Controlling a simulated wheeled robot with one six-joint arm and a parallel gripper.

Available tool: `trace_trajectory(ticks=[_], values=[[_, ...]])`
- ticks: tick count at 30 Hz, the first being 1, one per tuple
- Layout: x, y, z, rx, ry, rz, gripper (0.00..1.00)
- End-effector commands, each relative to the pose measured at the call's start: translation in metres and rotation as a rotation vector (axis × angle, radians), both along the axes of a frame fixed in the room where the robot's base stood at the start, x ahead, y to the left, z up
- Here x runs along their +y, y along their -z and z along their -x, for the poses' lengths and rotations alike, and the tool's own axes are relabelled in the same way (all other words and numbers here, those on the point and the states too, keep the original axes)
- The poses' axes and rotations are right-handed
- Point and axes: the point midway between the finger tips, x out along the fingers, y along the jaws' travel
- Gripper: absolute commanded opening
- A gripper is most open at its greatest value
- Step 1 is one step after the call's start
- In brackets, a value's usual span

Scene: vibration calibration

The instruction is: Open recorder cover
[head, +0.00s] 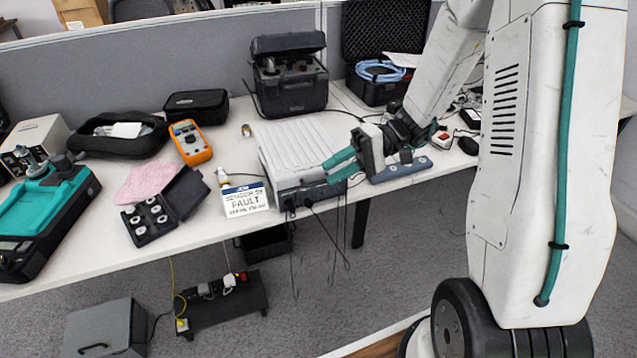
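A light grey box with a ribbed top (305,143) stands near the table's front edge, with cables plugged into its front. It may be the recorder; no label on it is readable, and I cannot make out a separate cover. My gripper (328,173) is at its front right corner, with its two teal fingers pointing left and spread apart. The fingertips overlap the box's upper front edge in the picture; I cannot tell whether they touch it. Nothing shows clearly between them. The gripper body hides part of the table behind it.
A white sign reading "FAULT" (245,199) stands just left of the box. An open case of small round parts (150,218), an orange multimeter (190,142) and a black instrument case (290,80) are on the table. A grey-blue strip (412,167) lies right of the box.

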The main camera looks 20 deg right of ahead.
Motion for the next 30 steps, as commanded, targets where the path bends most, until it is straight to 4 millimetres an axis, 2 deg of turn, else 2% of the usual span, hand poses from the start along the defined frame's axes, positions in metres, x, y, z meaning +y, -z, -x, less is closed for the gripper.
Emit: trace_trajectory(ticks=[1, 6, 9, 12, 16, 19, 30], values=[[-0.009, 0.019, -0.013, -0.010, 0.056, -0.064, 0.31], [-0.038, 0.074, -0.047, -0.101, 0.254, -0.220, 0.31], [-0.052, 0.100, -0.059, -0.148, 0.351, -0.268, 0.31], [-0.062, 0.118, -0.065, -0.182, 0.415, -0.292, 0.31], [-0.067, 0.129, -0.069, -0.204, 0.458, -0.304, 0.31], [-0.063, 0.131, -0.072, -0.210, 0.466, -0.306, 0.31], [-0.011, 0.127, -0.093, -0.209, 0.463, -0.305, 0.31]])
